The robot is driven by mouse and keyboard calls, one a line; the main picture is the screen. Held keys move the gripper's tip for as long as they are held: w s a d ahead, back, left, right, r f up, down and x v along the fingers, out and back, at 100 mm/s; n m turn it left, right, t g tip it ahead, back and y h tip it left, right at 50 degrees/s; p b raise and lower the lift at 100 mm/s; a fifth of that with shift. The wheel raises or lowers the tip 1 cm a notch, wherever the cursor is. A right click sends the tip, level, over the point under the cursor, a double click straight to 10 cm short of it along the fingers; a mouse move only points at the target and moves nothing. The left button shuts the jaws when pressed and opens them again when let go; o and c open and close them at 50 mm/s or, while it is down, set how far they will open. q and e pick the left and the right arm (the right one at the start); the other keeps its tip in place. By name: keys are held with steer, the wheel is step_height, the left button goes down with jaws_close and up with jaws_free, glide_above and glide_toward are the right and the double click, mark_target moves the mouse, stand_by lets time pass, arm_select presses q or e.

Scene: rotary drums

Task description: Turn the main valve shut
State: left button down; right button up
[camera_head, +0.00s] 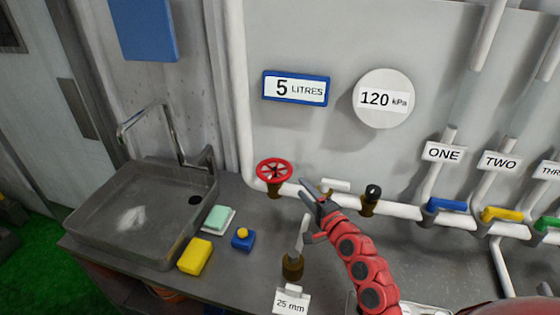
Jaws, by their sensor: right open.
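A red handwheel valve (274,171), likely the main valve, sits on a brass body at the left end of the white horizontal pipe (400,210). My right gripper (302,217) is open on its red arm, to the right of and below the red wheel and apart from it in the picture. Nothing shows between its fingers. Part of the pipe behind the gripper is hidden. My left gripper is not in view.
A black-topped brass fitting (370,199) and blue (446,205), yellow (501,214) and green (547,224) levers line the pipe. A brass fitting (292,267) stands below the gripper. Sponge (195,257), blue block (243,241) and sink (140,215) lie left.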

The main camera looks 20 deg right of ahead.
mark_target(280, 162)
steer(key=w+a, duration=0.1)
steer(key=w, duration=0.3)
steer(key=w+a, duration=0.1)
steer(key=w, duration=0.9)
steer(key=shift+a+f, duration=0.35)
steer(key=shift+a, duration=0.05)
steer(key=shift+w+r, duration=0.15)
steer(key=shift+w, duration=0.05)
jaws_close()
